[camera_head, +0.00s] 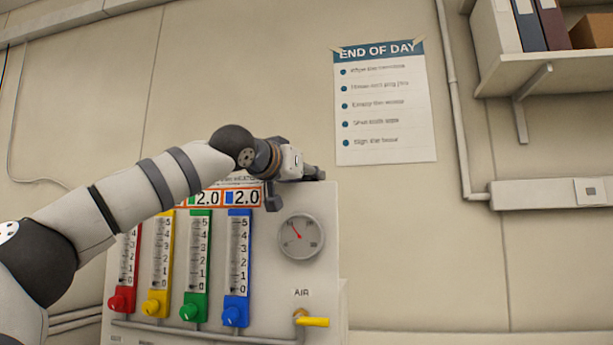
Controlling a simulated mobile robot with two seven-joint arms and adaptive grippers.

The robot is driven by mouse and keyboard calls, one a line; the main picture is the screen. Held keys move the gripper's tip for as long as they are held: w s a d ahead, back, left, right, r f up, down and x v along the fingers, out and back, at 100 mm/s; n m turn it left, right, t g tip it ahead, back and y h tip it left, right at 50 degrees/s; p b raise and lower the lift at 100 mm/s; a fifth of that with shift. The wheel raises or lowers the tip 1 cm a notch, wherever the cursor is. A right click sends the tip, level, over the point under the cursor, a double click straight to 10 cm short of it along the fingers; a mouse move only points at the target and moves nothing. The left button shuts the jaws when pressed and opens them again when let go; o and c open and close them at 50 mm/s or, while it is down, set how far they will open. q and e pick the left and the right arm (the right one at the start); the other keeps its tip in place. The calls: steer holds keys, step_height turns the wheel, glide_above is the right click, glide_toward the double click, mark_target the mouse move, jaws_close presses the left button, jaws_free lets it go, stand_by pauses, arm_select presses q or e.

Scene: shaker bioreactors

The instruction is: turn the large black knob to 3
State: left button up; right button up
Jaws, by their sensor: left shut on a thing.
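My left arm comes in from the left, and its gripper (294,179) is at the upper edge of the white gas panel (322,245). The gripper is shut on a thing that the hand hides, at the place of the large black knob. I cannot make out the knob, its pointer or its scale apart from the dark gripper parts. My right gripper is not in view.
The panel carries red (128,255), yellow (158,260), green (197,260) and blue (238,262) flowmeters, a round gauge (301,237) and a yellow AIR valve handle (314,322). An "END OF DAY" poster (384,105) and a binder shelf (545,72) are on the wall.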

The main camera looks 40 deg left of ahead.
arm_select(q)
steer(key=o, duration=1.2)
steer(key=v, duration=1.2)
steer(key=shift+c, duration=0.3)
